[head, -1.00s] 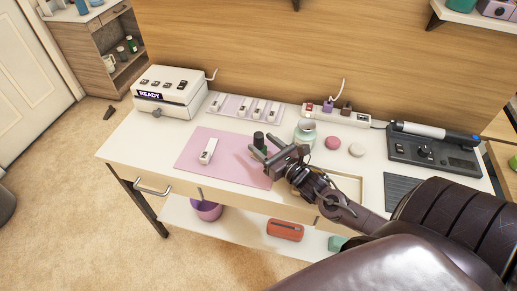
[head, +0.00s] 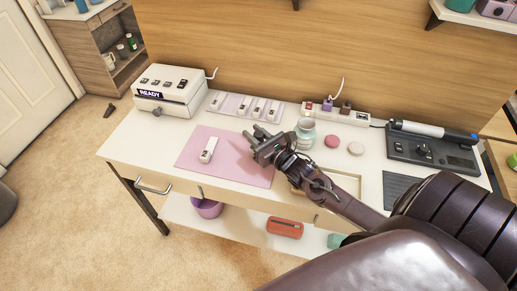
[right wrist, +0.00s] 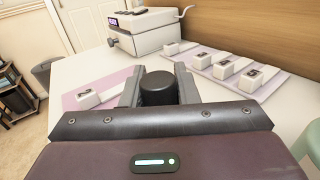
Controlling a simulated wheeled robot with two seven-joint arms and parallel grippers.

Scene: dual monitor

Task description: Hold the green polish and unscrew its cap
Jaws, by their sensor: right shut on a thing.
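The polish shows its round black cap (right wrist: 158,89) in the right wrist view, between the two fingers of my right gripper (head: 262,142). The gripper is shut on the polish. In the head view the gripper hides most of the polish at the right part of the pink mat (head: 215,168). The green body cannot be made out clearly, and I cannot tell whether its base touches the mat. My left gripper is not in view.
A small white block (head: 208,150) lies on the mat. Behind it is a tray (head: 228,104) with several similar blocks. A white device reading READY (head: 168,92) stands at the left. A teal jar (head: 305,132) stands right of the gripper, near pink (head: 331,141) and cream (head: 355,148) round items.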

